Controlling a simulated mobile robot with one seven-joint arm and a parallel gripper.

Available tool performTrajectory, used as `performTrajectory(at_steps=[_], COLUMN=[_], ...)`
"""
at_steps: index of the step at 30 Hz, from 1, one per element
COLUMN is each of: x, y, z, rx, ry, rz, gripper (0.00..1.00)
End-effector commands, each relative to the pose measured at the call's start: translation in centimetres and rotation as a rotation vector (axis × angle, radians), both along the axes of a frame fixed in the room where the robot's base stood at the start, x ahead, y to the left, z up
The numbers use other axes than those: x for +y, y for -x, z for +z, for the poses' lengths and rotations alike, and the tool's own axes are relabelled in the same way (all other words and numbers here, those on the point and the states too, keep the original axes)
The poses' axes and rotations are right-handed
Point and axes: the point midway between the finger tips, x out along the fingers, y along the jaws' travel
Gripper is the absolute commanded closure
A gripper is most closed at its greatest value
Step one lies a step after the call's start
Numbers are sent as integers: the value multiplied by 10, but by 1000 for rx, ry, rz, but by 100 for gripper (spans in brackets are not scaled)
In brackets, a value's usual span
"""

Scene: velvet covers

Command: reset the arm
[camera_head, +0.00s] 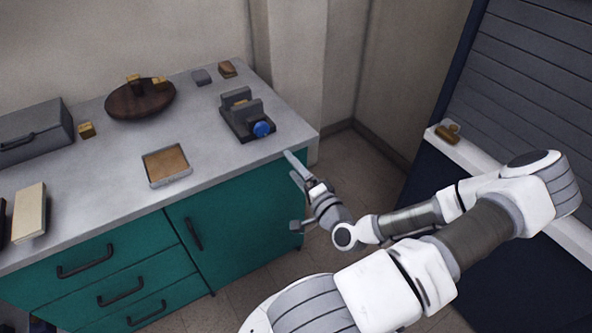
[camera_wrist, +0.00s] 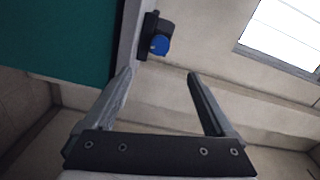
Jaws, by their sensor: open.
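My gripper (camera_head: 292,178) is beside the front right corner of the grey countertop (camera_head: 215,150), in front of the green cabinet. In the wrist view my gripper (camera_wrist: 160,84) shows two fingers spread wide apart with nothing between them. My arm reaches in from the right of the head view, bent, and holds the gripper out toward the counter's edge. A dark device with a blue knob (camera_head: 262,129) stands on the counter near that corner. The blue knob also shows in the wrist view (camera_wrist: 159,45), beyond the fingertips and apart from them.
The green cabinet (camera_head: 240,215) has black handles on its front. A tray (camera_head: 167,165), a round wooden board (camera_head: 140,100) with small blocks and a grey case (camera_head: 35,133) are on the counter. A white ledge (camera_head: 480,158) with a brass item is at right. Floor between is clear.

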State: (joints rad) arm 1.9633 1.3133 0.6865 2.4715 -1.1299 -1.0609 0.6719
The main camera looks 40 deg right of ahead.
Motion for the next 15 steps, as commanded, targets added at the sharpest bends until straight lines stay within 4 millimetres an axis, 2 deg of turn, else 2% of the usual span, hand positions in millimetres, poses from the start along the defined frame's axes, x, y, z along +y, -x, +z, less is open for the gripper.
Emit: performTrajectory(at_steps=[4, 15], x=[1, 2], y=[7, 7], z=[0, 0], rx=[0, 0], ry=[0, 0], rz=[-1, 0], gripper=[11, 11])
